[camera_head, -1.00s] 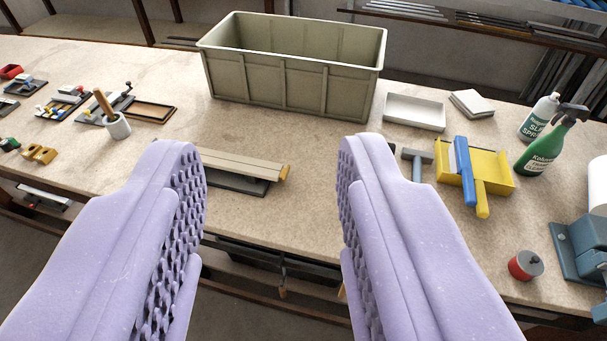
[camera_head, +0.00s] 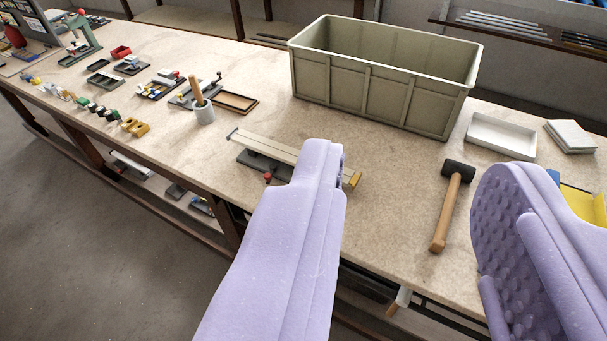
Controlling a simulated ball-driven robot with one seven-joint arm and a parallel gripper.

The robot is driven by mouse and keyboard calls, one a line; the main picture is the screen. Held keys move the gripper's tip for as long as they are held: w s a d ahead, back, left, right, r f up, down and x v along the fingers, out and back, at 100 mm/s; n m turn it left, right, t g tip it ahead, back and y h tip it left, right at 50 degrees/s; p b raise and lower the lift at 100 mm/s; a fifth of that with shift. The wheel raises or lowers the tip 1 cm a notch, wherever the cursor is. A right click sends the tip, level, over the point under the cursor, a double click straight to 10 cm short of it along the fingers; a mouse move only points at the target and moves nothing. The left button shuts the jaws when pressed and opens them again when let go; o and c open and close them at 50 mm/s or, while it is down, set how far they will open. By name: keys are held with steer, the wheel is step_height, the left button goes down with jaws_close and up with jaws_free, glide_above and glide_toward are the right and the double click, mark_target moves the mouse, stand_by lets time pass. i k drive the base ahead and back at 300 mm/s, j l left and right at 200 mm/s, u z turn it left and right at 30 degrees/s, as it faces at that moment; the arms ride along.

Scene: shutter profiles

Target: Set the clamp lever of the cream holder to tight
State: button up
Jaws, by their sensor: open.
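A long cream bar (camera_head: 268,144) lies across a dark grey base (camera_head: 258,162) on the bench; I cannot tell if this is the cream holder. A small red knob (camera_head: 267,178) sticks out at the base's front, and its lever is too small to read. My gripper (camera_head: 418,168) is open and empty, above the bench. Its left finger hides part of the bar; the bar's tan end (camera_head: 351,180) shows just past it. Several small fixtures stand farther left, including one with a red knob (camera_head: 181,75); none is clearly a cream holder.
A large grey-green crate (camera_head: 385,92) stands at the back. A mallet (camera_head: 450,205) lies between the fingers in the picture. A grey cup with a wooden handle (camera_head: 204,115), a brown tray (camera_head: 236,103) and a white tray (camera_head: 500,138) are on the bench. Bare bench lies before the crate.

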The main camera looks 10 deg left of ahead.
mark_target(272, 168)
steer(key=i+j+u, duration=0.15)
steer(key=i+u, duration=0.15)
steer(key=i, duration=0.2)
steer(key=i+u, duration=0.3)
steer(key=i, duration=0.25)
